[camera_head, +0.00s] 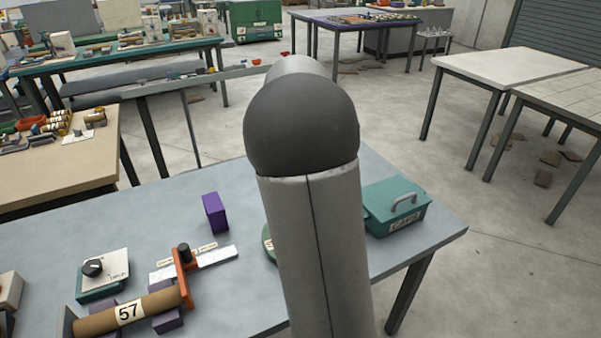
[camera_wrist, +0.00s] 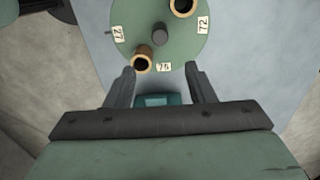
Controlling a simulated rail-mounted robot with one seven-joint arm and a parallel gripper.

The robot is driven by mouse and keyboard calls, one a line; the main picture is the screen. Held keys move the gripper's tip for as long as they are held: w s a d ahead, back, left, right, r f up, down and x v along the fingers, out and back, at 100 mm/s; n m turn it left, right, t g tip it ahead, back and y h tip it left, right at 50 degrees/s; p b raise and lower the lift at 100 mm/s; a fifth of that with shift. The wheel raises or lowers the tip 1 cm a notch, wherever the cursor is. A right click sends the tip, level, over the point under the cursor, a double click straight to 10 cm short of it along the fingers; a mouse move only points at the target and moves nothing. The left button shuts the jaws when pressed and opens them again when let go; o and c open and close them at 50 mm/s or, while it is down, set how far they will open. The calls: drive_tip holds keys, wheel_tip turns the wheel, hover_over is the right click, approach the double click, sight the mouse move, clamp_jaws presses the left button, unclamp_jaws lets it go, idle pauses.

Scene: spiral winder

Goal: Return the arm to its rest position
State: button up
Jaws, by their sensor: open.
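My arm (camera_head: 312,230) stands upright across the middle of the head view, and my gripper is hidden there. In the wrist view my gripper (camera_wrist: 159,70) is open, its two dark fingers apart with nothing held between them. In the head view the disc (camera_head: 268,244) is mostly hidden behind my arm.

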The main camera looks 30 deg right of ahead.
drive_tip(key=shift+r, duration=0.2)
idle(0.5)
drive_tip(key=s+a+f+n, duration=0.3)
drive_tip(key=s+a+n, duration=0.7)
drive_tip(key=s+a, duration=0.1)
drive_tip(key=s+a+f+n, duration=0.3)
drive_tip(key=s+a+n, duration=0.7)
drive_tip(key=a, duration=0.1)
drive_tip(key=shift+s+a, duration=0.4)
